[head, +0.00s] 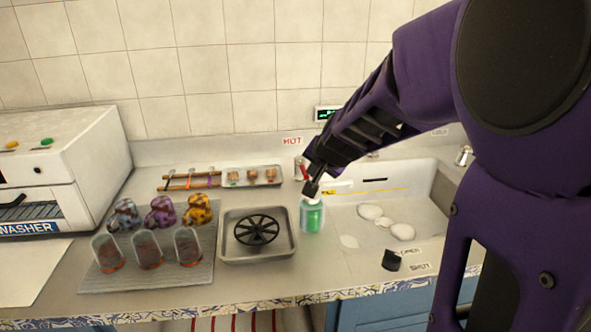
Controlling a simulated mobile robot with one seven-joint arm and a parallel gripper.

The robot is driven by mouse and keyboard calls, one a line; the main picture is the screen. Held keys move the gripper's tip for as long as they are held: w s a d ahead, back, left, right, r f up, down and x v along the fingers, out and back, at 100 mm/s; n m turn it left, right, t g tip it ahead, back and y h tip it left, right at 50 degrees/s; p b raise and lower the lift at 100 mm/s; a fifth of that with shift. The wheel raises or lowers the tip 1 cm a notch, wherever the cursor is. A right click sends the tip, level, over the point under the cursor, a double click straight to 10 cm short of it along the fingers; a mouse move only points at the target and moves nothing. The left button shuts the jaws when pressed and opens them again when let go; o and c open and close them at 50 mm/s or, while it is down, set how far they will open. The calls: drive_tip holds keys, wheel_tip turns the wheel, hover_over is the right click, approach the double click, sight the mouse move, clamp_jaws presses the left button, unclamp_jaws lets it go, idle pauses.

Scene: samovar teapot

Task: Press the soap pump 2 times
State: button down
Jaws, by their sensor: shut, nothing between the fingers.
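The soap pump (312,217) is a small clear bottle of green liquid with a pale top, upright on the counter just left of the sink. My purple arm reaches in from the right. My gripper (311,190) is shut and empty, pointing down over the bottle's top. It hides much of the pump head, and I cannot tell whether the fingertips touch it.
A metal tray with a black round rack (256,230) stands left of the bottle. A ribbed mat (150,283) holds several glasses and coloured figures. The sink (350,215) is to the right, with white round pieces (402,232). A washer (50,175) stands far left.

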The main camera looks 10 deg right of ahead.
drive_tip(key=shift+f, duration=0.1)
idle(0.7)
drive_tip(key=shift+f+b, duration=0.35)
drive_tip(key=shift+b, duration=0.15)
drive_tip(key=shift+s+f, duration=0.1)
drive_tip(key=shift+f, duration=0.9)
idle(0.9)
drive_tip(key=shift+r+p, duration=1.05)
drive_tip(key=shift+r, duration=0.3)
wheel_tip(320, 180, up, 5)
drive_tip(key=p, duration=0.5)
drive_tip(key=shift+r, duration=0.1)
